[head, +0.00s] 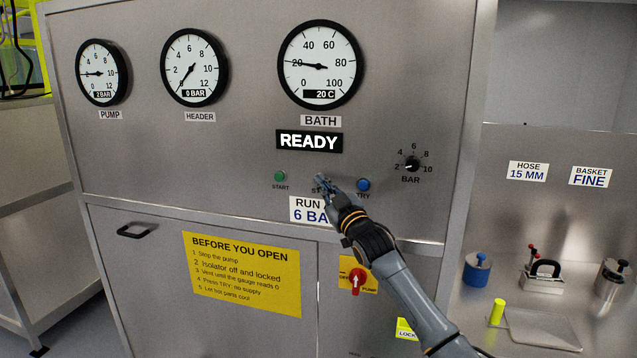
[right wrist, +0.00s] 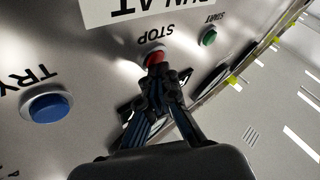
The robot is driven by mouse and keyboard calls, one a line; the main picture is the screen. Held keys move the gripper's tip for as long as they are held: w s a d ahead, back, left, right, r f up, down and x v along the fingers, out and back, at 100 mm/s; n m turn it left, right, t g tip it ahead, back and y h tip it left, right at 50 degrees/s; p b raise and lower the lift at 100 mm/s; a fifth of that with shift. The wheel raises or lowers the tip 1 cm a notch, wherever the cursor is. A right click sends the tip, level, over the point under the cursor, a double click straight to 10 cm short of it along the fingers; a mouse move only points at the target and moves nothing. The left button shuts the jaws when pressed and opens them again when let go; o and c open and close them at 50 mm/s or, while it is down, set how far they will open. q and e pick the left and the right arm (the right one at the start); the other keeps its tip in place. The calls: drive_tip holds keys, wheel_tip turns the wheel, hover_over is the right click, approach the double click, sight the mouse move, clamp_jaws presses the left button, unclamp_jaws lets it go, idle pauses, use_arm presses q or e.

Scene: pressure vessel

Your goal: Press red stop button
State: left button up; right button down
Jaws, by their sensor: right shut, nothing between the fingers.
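The red stop button (right wrist: 155,58) shows in the right wrist view under the label STOP, which appears upside down there. My right gripper (right wrist: 158,75) is shut and empty, with its fingertips right at the button and partly covering it. I cannot tell whether they touch it. In the head view my right gripper (head: 321,182) is in front of the panel between the green start button (head: 280,176) and the blue TRY button (head: 363,185). It hides the stop button and most of its label there. My left gripper is not in view.
The steel panel (head: 235,140) carries dials, a READY display (head: 309,141) and a BAR knob (head: 412,164). A red isolator switch (head: 356,281) is below, near my right forearm. At right, a bench holds a blue pot (head: 477,270) and other parts.

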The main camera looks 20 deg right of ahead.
drive_tip(key=shift+d, duration=0.1)
drive_tip(key=shift+f, duration=0.1)
idle(0.3)
drive_tip(key=s+a+p, duration=0.2)
drive_tip(key=s+a, duration=0.1)
drive_tip(key=s, duration=0.2)
drive_tip(key=shift+a, duration=0.3)
idle(0.6)
